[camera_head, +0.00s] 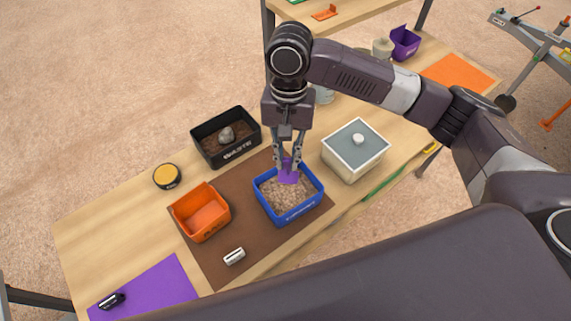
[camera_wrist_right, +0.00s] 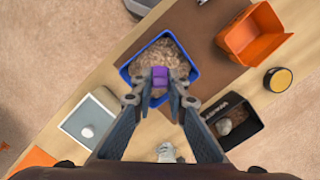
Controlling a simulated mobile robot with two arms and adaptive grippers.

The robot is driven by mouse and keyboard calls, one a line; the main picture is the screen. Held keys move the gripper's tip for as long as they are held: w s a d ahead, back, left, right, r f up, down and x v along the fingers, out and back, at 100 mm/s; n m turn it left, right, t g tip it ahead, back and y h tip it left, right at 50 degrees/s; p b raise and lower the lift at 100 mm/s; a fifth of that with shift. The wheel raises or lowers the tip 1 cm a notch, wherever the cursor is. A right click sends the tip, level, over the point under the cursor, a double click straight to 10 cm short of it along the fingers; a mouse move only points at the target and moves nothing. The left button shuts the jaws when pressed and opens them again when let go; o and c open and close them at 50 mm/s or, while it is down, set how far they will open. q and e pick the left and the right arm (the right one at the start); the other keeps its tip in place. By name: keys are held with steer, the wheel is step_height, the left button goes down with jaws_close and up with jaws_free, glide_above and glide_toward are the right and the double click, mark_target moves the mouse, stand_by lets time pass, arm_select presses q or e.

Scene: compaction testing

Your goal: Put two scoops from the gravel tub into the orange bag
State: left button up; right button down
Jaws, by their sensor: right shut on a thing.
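The blue tub (camera_head: 290,216) holds light brown gravel and stands on a brown mat; it also shows in the right wrist view (camera_wrist_right: 193,73). My right gripper (camera_head: 288,160) points down over the tub and is shut on a purple scoop (camera_head: 288,175). The scoop's lower part is at the gravel, and I cannot tell how deep it sits or whether it is loaded. In the right wrist view the scoop (camera_wrist_right: 160,76) shows between the fingertips. The orange bag (camera_head: 201,212) stands open-topped left of the tub; its visible inside looks empty. My left gripper is not in view.
A black waste tray (camera_head: 239,159) with a grey stone stands behind the bag. A grey-lidded box (camera_head: 356,150) is close right of the tub. A yellow-topped tin (camera_head: 167,176), a small silver cylinder (camera_head: 234,256) and a purple mat (camera_head: 155,285) lie left and in front.

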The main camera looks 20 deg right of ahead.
mark_target(287, 173)
steer(key=shift+w+f, duration=0.2)
steer(key=shift+f, duration=0.15)
steer(key=shift+d+f+b, duration=0.1)
steer(key=shift+f+b, duration=0.25)
steer(key=shift+f, duration=4.3)
steer(key=shift+p, duration=0.35)
